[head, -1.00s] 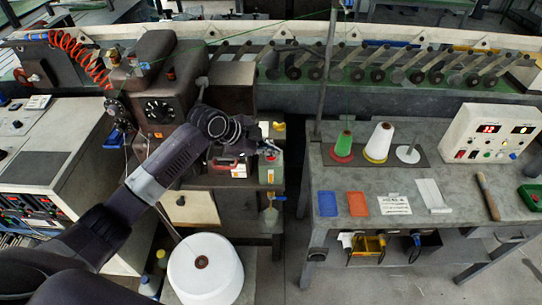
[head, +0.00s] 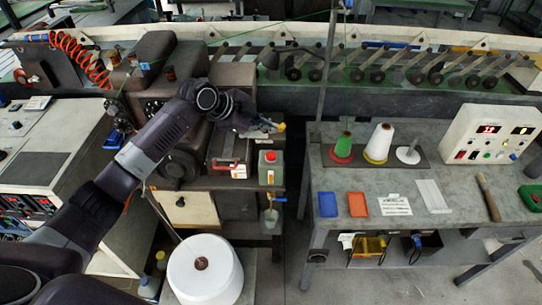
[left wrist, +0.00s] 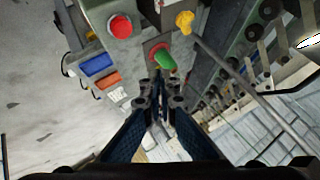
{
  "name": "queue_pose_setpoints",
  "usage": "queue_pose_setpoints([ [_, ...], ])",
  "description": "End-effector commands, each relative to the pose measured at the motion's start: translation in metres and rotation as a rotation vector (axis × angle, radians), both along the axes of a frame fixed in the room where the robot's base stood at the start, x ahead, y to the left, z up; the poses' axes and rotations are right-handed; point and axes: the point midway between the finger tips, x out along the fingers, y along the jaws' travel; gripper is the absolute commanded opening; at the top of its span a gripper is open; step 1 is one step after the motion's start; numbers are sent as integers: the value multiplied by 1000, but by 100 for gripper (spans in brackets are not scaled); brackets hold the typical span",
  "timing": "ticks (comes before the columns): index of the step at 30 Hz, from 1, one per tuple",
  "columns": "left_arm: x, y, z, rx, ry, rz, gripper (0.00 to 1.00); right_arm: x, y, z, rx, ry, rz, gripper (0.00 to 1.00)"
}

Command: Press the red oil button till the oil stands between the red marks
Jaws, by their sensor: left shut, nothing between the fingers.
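My left gripper (head: 272,125) is shut and empty at the machine's right end, its tips close beside a small yellow part (head: 281,127). In the left wrist view the shut fingers (left wrist: 158,82) point towards the bench, and the yellow part (left wrist: 185,20) shows ahead of them, slightly right. I cannot make out an oil level or red marks. My right gripper is not in view.
A dark toolbox (head: 226,150) with a red handle is left of the can. A small glass vessel (head: 271,216) hangs below. Right, across a gap, the bench (head: 450,195) holds thread cones, blue and orange trays and a control box (head: 490,133). A white roll (head: 205,270) stands in front.

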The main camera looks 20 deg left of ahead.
Motion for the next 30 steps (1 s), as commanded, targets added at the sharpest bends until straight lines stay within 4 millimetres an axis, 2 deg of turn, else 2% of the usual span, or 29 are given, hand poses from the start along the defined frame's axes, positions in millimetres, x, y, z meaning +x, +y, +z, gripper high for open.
queue_pose_setpoints([
  [1,0,0,-10,-1,1,0,0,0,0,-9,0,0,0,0],
  [12,0,0,-61,-1,0,1,0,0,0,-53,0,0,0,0],
  [15,0,0,-71,-1,1,0,0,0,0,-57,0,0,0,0],
  [20,0,0,-79,-1,0,1,0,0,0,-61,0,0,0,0],
  [30,0,0,-79,-1,0,1,0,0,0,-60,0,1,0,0],
])
